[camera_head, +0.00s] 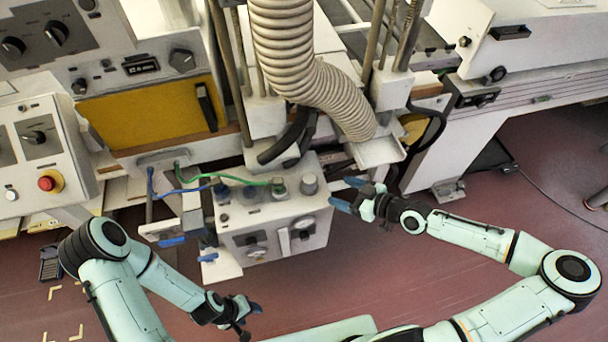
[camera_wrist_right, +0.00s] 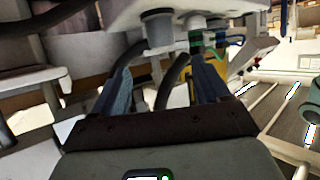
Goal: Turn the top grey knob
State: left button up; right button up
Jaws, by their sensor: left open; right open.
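A grey cylindrical knob (camera_head: 309,184) stands on the top right of the white control box (camera_head: 265,212) in the middle of the head view. My right gripper (camera_head: 346,194) is open just to the right of the box, its blue fingers pointing toward the knob but apart from it. In the right wrist view, a grey cylinder (camera_wrist_right: 158,30), apparently this knob, shows beyond the open right fingers (camera_wrist_right: 165,68), with nothing between them. My left gripper (camera_head: 249,318) is open and empty, low and in front of the box.
A ribbed hose (camera_head: 292,55) hangs behind the box. Green and blue cables (camera_head: 200,184) run to its top. More dials (camera_head: 294,236) are on its front face. A yellow-panelled machine (camera_head: 150,112) stands at left. The red floor (camera_head: 400,290) in front is clear.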

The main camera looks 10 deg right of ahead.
aim_at(313, 180)
jog(key=b+x, duration=0.1)
jog(key=x, duration=0.4)
jog(key=shift+s+a+f, duration=0.1)
jog(key=shift+f, duration=0.05)
jog(key=x, duration=0.6)
jog(key=shift+w+a, duration=0.1)
jog(key=shift+w, duration=0.15)
pick_arm(q)
jog(key=shift+s+f, duration=0.75)
jog(key=shift+s, duration=0.05)
pick_arm(e)
jog(key=shift+w+a+f, duration=0.4)
jog(key=shift+w, duration=0.1)
jog(key=shift+c, duration=0.2)
jog(key=c, duration=0.9)
